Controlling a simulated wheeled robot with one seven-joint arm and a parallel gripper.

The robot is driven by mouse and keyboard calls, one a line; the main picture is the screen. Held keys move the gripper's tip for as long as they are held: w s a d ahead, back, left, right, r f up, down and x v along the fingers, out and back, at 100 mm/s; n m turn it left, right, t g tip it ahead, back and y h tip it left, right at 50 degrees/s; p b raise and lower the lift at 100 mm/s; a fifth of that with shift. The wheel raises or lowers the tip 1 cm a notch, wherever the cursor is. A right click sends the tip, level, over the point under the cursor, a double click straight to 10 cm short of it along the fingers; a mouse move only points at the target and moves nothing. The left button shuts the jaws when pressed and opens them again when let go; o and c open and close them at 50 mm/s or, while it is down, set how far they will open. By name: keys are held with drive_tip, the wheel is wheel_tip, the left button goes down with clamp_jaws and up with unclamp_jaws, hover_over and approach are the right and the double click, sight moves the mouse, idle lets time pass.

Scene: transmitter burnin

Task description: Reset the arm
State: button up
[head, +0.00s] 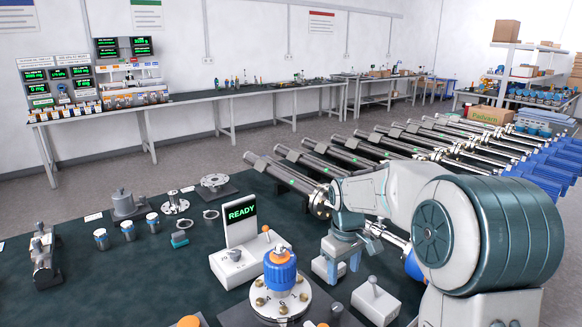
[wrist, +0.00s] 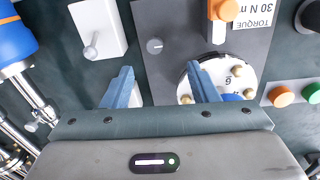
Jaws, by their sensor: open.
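My gripper (head: 345,265) hangs over the dark green bench top, to the right of a round white flange fixture (head: 262,305) with a blue, orange-topped part (head: 280,272) standing on it. In the wrist view my gripper (wrist: 159,72) has its two blue fingers wide apart with nothing between them. Below them are a grey panel and part of the white bolted flange (wrist: 245,72), partly hidden by the right finger. My arm is bent in front of the head camera at the right.
A READY display (head: 240,212) stands left of my gripper. A white lever box (head: 376,300) is close on the right, and it also shows in the wrist view (wrist: 96,38). Several long metal tubes (head: 310,165) lie behind. Small parts sit on the left of the bench.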

drive_tip(key=s+r+m+t, duration=0.1)
drive_tip(key=s+r+m, duration=0.1)
drive_tip(key=s, duration=1)
drive_tip(key=s+r+m+t+p, duration=0.1)
drive_tip(key=s+m, duration=0.3)
drive_tip(key=s, duration=0.7)
drive_tip(key=shift+s+d+r+m, duration=0.2)
drive_tip(key=shift+s+r+m, duration=0.15)
drive_tip(key=shift+r, duration=0.2)
drive_tip(key=c, duration=0.4)
drive_tip(key=shift+a, duration=0.1)
